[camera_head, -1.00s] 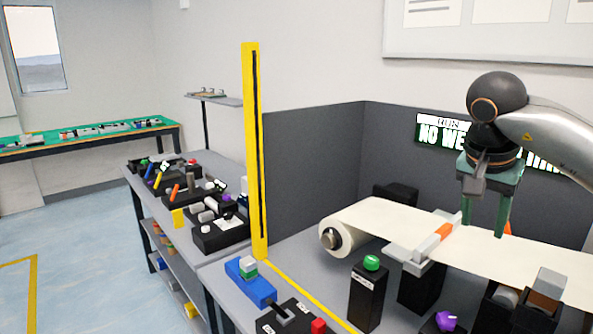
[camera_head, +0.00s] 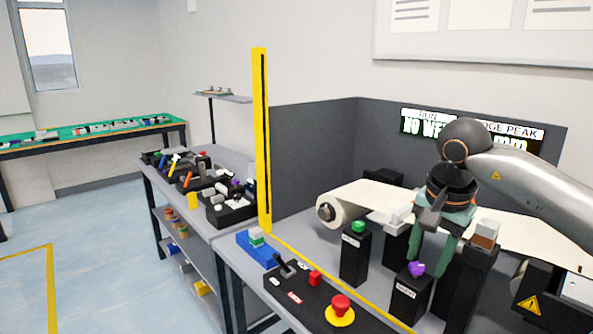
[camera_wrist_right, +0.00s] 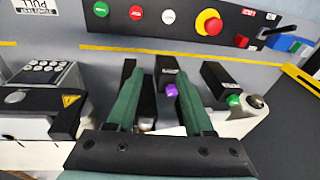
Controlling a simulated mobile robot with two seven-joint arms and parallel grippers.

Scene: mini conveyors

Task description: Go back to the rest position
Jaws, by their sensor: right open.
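My right gripper (camera_head: 430,262) has green fingers and hangs over the front of the conveyor. Its fingers are apart with nothing between them. In the right wrist view the open fingers (camera_wrist_right: 157,88) point toward the purple-knobbed post and the control panel. The purple knob (camera_head: 416,268) sits on a black post just left of the fingers; it also shows in the wrist view (camera_wrist_right: 172,90). I cannot tell whether a finger touches it. The left gripper is in neither view.
The white belt (camera_head: 375,197) runs behind my gripper. A black post with a green knob (camera_head: 358,227) stands to the left. The control panel has a red emergency button (camera_head: 341,305). A yellow upright post (camera_head: 262,140) stands at the bench's left end. A cluttered side bench (camera_head: 205,180) lies beyond.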

